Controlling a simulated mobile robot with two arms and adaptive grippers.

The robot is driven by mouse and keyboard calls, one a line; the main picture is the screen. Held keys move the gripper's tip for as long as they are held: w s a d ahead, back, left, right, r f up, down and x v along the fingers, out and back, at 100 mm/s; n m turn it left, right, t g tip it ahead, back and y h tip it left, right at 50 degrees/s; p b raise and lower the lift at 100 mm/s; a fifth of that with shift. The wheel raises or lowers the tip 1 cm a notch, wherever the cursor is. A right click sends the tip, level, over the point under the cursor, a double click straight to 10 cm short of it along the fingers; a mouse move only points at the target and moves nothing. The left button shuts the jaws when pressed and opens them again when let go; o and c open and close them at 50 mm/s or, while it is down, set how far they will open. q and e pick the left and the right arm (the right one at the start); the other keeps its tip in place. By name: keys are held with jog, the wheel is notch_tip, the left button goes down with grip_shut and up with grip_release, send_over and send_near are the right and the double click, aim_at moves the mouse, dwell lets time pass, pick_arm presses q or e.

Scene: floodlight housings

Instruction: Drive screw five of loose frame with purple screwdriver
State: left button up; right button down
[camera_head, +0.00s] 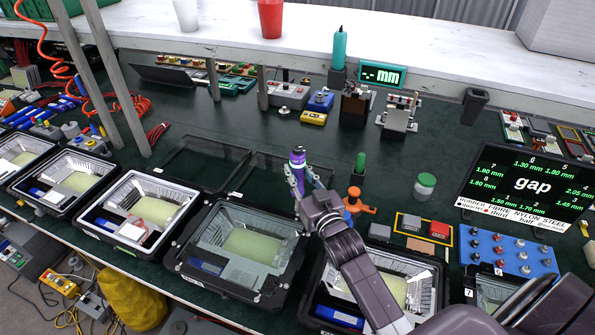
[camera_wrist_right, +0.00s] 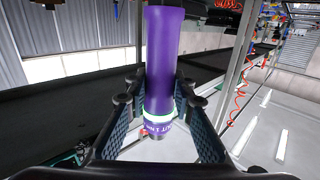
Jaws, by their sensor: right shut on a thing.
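My right gripper (camera_head: 299,178) is shut on the purple screwdriver (camera_head: 298,158), held upright above the bench near the right rear corner of a floodlight housing. The right wrist view shows the purple handle (camera_wrist_right: 163,65) between the two finger pads, with a pale green ring near its end. The tip and screws are not readable. A black frame with a glass pane (camera_head: 212,241) covers the housing in the middle. Two other thin dark frames (camera_head: 203,143) lie flat behind the row of housings. Which frame is the loose one I cannot tell. My left gripper is out of view.
Open housings stand left (camera_head: 183,194) and right (camera_head: 433,296) of the covered one. An orange tool stand (camera_head: 355,203), a green-lidded jar (camera_head: 425,186) and a gap display (camera_head: 530,190) are to the right. A white shelf (camera_head: 220,45) runs behind.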

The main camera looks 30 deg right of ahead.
aim_at(300, 185)
jog(key=shift+f+b, duration=0.4)
jog(key=shift+f, duration=0.25)
jog(key=shift+r, duration=0.1)
jog(key=shift+w+d+p, duration=0.1)
jog(key=shift+p, duration=0.3)
jog(key=shift+f+b, duration=0.45)
jog(key=shift+f, duration=0.25)
dwell(1.3)
jog(key=shift+f, duration=0.8)
dwell(1.9)
jog(key=shift+r, duration=0.15)
